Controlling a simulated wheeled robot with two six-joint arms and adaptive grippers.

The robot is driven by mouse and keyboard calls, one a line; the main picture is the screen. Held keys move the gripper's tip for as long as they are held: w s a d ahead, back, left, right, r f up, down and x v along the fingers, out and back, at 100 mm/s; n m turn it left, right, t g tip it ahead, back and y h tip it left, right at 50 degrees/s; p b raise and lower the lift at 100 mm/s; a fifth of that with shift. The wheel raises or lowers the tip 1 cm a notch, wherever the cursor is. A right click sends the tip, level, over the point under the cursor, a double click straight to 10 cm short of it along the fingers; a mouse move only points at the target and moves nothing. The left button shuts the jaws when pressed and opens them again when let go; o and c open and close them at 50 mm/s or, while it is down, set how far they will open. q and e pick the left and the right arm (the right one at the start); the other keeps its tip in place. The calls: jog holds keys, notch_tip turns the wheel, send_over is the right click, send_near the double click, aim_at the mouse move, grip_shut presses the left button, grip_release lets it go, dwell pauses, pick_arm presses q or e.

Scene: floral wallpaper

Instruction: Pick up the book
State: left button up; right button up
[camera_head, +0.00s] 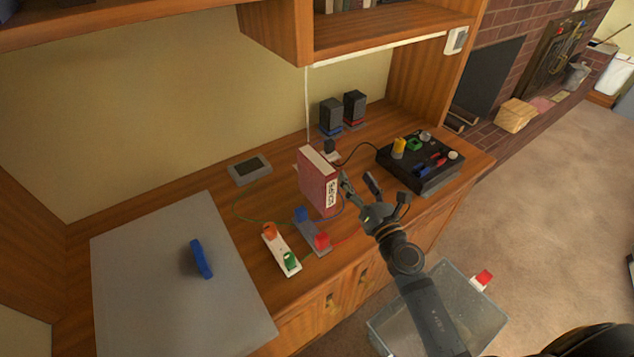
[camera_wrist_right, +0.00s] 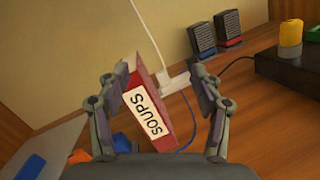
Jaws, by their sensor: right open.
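The book (camera_head: 318,182) is red with a white label and stands upright on the wooden desk. In the right wrist view, the book (camera_wrist_right: 157,112) shows its spine, and the label reads "SOUPS". My right gripper (camera_head: 358,186) is at the right side of the book in the head view. In the wrist view my right gripper (camera_wrist_right: 160,92) is open, with one finger on each side of the book. The left finger looks close to the book, and a wider gap shows at the right. I cannot tell whether either finger touches it. My left gripper is not in view.
Power strips with coloured plugs (camera_head: 281,248) and cables lie just in front of the book. A black box (camera_head: 420,172) with small items stands right. Two speakers (camera_head: 331,115) stand behind. A grey mat (camera_head: 150,270) holds a blue object (camera_head: 201,259). A bin (camera_head: 465,290) is below.

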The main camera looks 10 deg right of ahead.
aim_at(332, 184)
jog(key=a+f+n+g+y, duration=0.1)
jog(key=n, duration=0.1)
jog(key=a+f+n+y, duration=0.1)
jog(key=a+n, duration=0.1)
jog(key=n, duration=0.1)
jog(key=a+f+n+g+y, duration=0.1)
jog(key=n, duration=0.1)
jog(key=shift+a+f+n+g+y, duration=0.15)
jog(key=shift+a+n+g+y, duration=0.15)
jog(key=shift+y, duration=0.1)
jog(key=x, duration=0.5)
jog(key=shift+w+p, duration=0.15)
jog(key=shift+p, duration=0.15)
jog(key=shift+w+a+r, duration=0.1)
jog(key=shift+w+r, duration=0.15)
jog(key=shift+w, duration=0.1)
jog(key=x, duration=0.4)
jog(key=shift+w+a+p, duration=0.1)
jog(key=shift+w+p, duration=0.15)
jog(key=shift+p, duration=0.05)
jog(key=shift+s+r, duration=0.1)
jog(key=shift+s, duration=0.05)
jog(key=shift+c, duration=1)
grip_shut()
